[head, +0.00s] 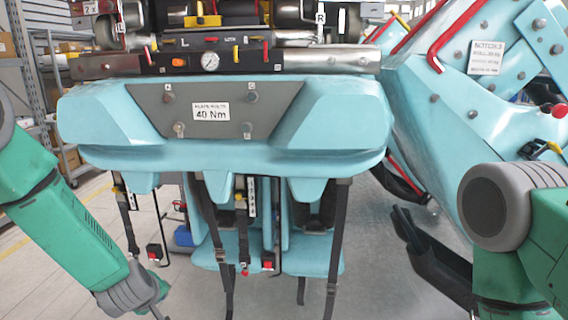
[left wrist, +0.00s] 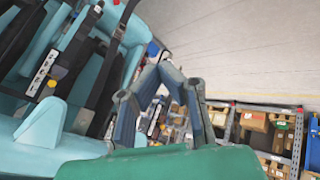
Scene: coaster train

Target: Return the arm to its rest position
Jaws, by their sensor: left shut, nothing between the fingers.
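My left arm (head: 60,220), green with grey joints, comes in from the left in the head view and slopes down to the bottom edge. Its grey wrist end (head: 128,290) is in front of and left of the coaster car's hanging straps. In the left wrist view my left gripper (left wrist: 165,66) is shut and empty, its grey-blue fingers meeting over the background. My right arm (head: 520,230) is bent at the right edge of the head view. Its gripper cannot be made out there.
The turquoise coaster car (head: 330,110) fills the middle, with a 40 Nm plate (head: 211,112) and a gauge (head: 210,61). Black straps (head: 338,240) hang below it. A tilted turquoise panel (head: 470,110) stands at right. Shelves with boxes (left wrist: 255,122) stand beyond the open floor (left wrist: 240,50).

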